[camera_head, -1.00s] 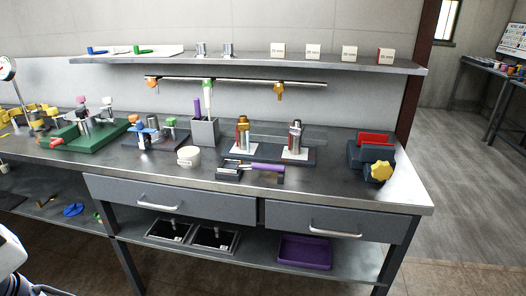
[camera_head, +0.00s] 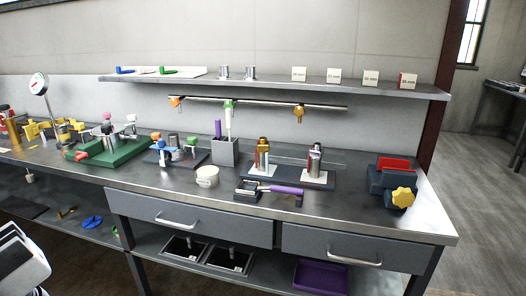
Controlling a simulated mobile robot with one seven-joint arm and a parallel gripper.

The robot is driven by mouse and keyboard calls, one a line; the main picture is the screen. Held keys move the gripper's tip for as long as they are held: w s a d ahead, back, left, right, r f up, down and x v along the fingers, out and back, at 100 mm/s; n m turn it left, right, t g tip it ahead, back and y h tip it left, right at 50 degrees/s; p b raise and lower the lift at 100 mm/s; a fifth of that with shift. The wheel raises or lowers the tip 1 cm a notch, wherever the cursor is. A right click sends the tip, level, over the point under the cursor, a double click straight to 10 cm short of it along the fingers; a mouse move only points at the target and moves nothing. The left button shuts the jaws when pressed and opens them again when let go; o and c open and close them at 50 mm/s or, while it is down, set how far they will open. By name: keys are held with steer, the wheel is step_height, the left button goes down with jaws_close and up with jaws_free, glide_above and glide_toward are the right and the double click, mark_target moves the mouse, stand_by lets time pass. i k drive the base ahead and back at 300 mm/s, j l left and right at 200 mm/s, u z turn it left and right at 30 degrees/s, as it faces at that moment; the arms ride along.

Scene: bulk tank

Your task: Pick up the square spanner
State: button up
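No tool can be told for sure as the square spanner at this size. A purple-handled tool (camera_head: 285,190) lies near the front of the steel workbench, its left end at a small dark block (camera_head: 248,191). Another purple handle (camera_head: 218,129) stands upright in a grey square holder (camera_head: 225,153), with a white-and-green tool (camera_head: 228,118) beside it. An orange-headed piece (camera_head: 176,102) and a yellow-brown one (camera_head: 299,113) hang at the rail. My gripper is not recognisable in view; only a white and dark part of my body shows at the lower left.
Two metal fittings on white pads stand on a dark plate (camera_head: 286,180). A white cup (camera_head: 207,176) is left of the purple-handled tool. A dark vise with a yellow knob (camera_head: 403,197) stands at the right end. Drawers (camera_head: 190,214) and a purple tray (camera_head: 321,275) are below.

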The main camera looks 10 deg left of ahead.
mark_target(282, 190)
steer(key=i+l, duration=0.2)
steer(key=l, duration=0.2)
steer(key=i+l+u, duration=0.1)
steer(key=l, duration=0.25)
steer(key=i+l, duration=0.25)
steer(key=l, duration=0.15)
steer(key=i+l+u, duration=0.1)
steer(key=l, duration=0.3)
